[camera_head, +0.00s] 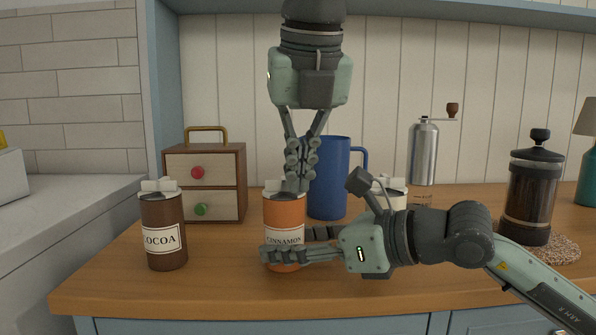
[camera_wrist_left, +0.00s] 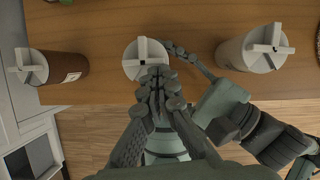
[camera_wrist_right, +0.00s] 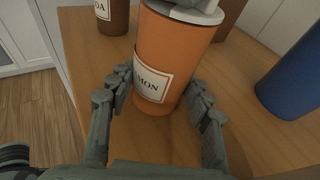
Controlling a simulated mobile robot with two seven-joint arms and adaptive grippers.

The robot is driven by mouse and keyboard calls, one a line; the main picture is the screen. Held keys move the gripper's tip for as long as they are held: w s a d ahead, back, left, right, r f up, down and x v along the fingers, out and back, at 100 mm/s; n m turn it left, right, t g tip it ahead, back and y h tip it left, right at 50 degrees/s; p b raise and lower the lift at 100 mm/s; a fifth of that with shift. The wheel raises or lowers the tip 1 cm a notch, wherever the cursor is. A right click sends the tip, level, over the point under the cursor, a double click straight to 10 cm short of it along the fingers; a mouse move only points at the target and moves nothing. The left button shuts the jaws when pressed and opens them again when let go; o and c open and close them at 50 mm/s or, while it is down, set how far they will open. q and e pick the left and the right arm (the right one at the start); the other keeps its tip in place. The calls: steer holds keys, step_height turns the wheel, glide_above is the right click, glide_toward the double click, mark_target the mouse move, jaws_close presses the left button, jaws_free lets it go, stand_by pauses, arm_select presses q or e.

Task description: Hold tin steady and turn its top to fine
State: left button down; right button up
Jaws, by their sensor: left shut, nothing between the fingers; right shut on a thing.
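The orange cinnamon tin (camera_head: 284,213) stands upright on the counter, its label facing me. My right gripper (camera_head: 288,254) is shut around its lower body; in the right wrist view the fingers lie on both sides of the tin (camera_wrist_right: 168,60). The tin's white top with raised cross bars (camera_wrist_left: 146,55) shows in the left wrist view. My left gripper (camera_head: 298,185) points straight down with its fingers together and empty, at the top. It hides part of the top, and I cannot tell whether it touches it. I cannot read any setting mark on the top.
A brown cocoa tin (camera_head: 164,230) stands to the left and a pale tin (camera_head: 391,190) behind my right wrist. A blue pitcher (camera_head: 328,180), a small drawer box (camera_head: 205,178), a steel grinder (camera_head: 423,152) and a French press (camera_head: 531,190) stand behind.

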arm_select(q)
steer(key=shift+n, duration=0.3)
steer(key=shift+w+d+n+y, duration=0.4)
steer(key=shift+w+n+y, duration=0.15)
steer(key=shift+n, duration=0.35)
steer(key=shift+w+d, duration=0.1)
steer(key=shift+w, duration=1.35)
steer(key=shift+s+a, duration=0.1)
steer(key=shift+a, duration=0.1)
stand_by(0.6)
